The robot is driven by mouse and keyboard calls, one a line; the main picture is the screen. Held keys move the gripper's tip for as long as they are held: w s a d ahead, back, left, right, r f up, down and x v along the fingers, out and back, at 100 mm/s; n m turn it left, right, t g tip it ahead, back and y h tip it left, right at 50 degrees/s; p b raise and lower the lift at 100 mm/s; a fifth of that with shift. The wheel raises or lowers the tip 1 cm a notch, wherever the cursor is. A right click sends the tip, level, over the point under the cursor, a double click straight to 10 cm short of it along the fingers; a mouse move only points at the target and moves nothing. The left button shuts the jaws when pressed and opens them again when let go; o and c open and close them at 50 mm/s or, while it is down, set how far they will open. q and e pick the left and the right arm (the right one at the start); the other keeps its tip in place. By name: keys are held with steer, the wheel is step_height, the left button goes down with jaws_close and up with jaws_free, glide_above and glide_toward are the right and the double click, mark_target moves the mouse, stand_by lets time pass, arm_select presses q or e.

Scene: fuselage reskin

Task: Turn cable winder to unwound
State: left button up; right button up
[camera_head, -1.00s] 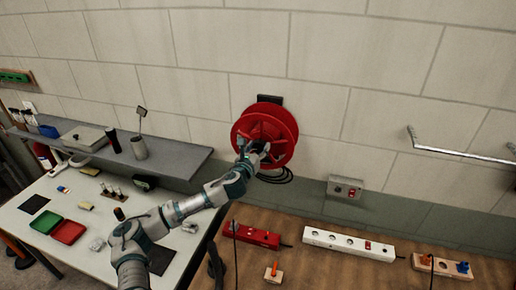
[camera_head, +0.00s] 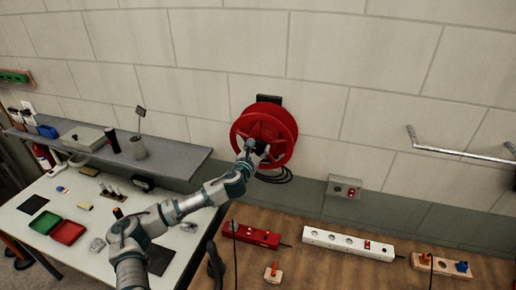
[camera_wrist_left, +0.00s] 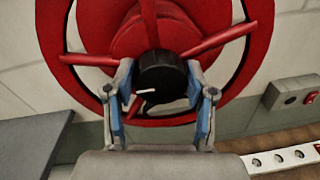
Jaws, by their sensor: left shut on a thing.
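The cable winder is a red spoked reel (camera_head: 284,118) mounted on the block wall; it also fills the top of the left wrist view (camera_wrist_left: 70,45). The white mark points left. Black cable (camera_head: 274,178) hangs in loops below the reel. My right gripper is not in view.
A grey shelf (camera_head: 180,163) and a white table (camera_head: 85,235) with small trays stand at the left. A wooden bench (camera_head: 330,265) below carries a red power strip (camera_head: 252,234) and a white power strip (camera_head: 345,243). A grey switch box (camera_head: 344,188) is on the wall.

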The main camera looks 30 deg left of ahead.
arm_select(q)
steer(key=shift+f, duration=0.45)
steer(key=o, duration=1)
steer(key=shift+o, duration=0.8)
steer(key=shift+w+a+r, duration=0.1)
steer(key=shift+a+r, duration=0.05)
steer(key=shift+s+r, duration=0.1)
steer(key=shift+s, duration=0.15)
steer(key=s+d, duration=0.2)
steer(key=s, duration=0.9)
steer(key=shift+s, duration=0.1)
